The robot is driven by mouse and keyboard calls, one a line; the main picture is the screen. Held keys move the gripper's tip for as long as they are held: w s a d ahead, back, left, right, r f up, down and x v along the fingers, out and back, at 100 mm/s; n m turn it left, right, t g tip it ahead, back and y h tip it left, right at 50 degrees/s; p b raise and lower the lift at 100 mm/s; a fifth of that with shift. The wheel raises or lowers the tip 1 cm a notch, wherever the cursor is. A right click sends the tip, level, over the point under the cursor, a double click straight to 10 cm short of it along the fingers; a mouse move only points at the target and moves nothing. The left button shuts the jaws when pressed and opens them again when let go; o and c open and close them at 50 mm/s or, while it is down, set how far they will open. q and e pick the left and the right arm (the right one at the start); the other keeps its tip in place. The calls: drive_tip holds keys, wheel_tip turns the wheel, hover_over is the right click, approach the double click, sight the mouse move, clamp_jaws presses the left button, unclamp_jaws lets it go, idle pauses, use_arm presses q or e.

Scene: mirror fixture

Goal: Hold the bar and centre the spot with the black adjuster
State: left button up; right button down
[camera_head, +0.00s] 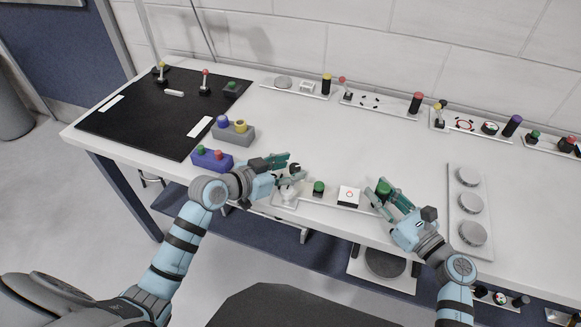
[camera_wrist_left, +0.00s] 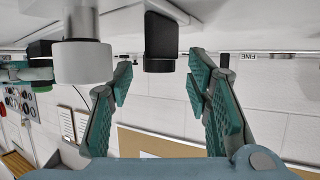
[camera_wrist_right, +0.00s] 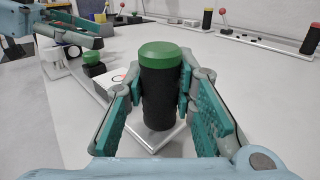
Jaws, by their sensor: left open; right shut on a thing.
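The bar, a black post with a green top (camera_wrist_right: 158,95), stands upright at the right end of the white fixture. My right gripper (camera_head: 381,190) is shut on it. The black adjuster (camera_wrist_left: 161,40) is in the left wrist view between the spread fingers of my left gripper (camera_wrist_left: 160,90), which is open around it without visible contact. In the head view my left gripper (camera_head: 293,166) is over the fixture's left end and mostly hides this adjuster. A wider white knob (camera_wrist_left: 83,62) is beside it. The target panel (camera_head: 349,197) has a red ring; I cannot make out the spot.
A green-topped black button (camera_head: 319,187) stands between the left end and the target panel. A purple box (camera_head: 212,159) and grey box (camera_head: 234,135) are left of my left gripper. A plate with round grey discs (camera_head: 454,205) lies right. The table's middle is clear.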

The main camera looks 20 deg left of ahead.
use_arm(q)
drive_tip(key=shift+w+d+f, duration=0.2)
drive_tip(key=shift+w+d, duration=0.05)
drive_tip(key=shift+w, duration=0.2)
clamp_jaws()
drive_tip(key=shift+a+m+g+h, duration=0.1)
drive_tip(key=shift+m+g+h, duration=0.2)
drive_tip(key=shift+m+h, duration=0.15)
